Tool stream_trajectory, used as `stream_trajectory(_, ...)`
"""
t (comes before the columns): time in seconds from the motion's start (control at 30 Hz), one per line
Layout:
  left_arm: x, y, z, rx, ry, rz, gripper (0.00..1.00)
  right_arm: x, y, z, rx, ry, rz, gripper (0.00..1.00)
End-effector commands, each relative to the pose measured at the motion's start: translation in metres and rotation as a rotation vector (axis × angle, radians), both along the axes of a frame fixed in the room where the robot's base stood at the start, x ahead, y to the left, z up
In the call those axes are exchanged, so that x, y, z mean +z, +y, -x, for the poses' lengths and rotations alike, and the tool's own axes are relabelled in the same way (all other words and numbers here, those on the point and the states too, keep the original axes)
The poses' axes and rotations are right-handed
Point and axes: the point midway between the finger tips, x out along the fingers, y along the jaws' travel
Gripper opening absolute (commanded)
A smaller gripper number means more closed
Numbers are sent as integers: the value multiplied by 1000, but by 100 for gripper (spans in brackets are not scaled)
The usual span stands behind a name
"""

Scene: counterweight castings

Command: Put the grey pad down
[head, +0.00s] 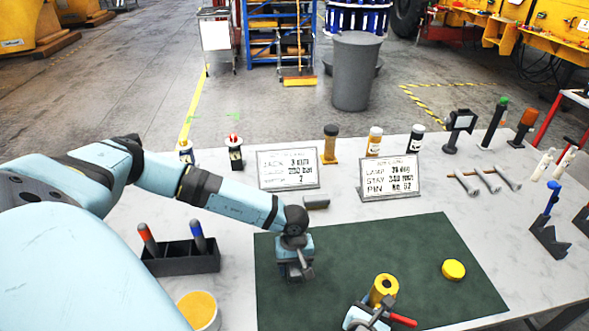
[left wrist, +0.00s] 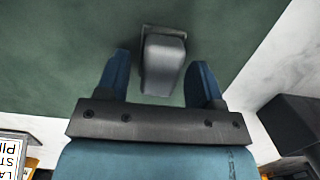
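My left gripper (head: 295,275) is low over the green mat (head: 420,240), near its left side. In the left wrist view its two blue fingers (left wrist: 160,82) are spread.
A yellow disc (head: 453,269) lies on the mat's right. A small grey bar (head: 316,201) lies behind the mat, near two signs (head: 288,170) (head: 390,180). A dark tray (head: 182,261) stands left. Several posts line the back. The mat's middle is clear.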

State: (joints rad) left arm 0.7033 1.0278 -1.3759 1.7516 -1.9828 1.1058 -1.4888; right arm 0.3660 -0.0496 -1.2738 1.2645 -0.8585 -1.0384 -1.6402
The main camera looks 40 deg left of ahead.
Motion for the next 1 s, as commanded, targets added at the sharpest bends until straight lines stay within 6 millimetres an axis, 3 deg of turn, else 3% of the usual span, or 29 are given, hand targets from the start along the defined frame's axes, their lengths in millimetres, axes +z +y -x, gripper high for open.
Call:
stream_trajectory(0.2,1,0,0,0,-1,-1,61,-3,0,1,1,4,1,5)
stream_trajectory(0.33,13,2,-1,1,-1,-2,61,-3,0,1,1,4,1,5)
stream_trajectory(0.7,89,10,-8,0,-3,0,61,-3,0,2,1,5,1,5)
stream_trajectory(1.0,121,12,-10,0,0,0,61,-3,0,2,1,5,1,5)
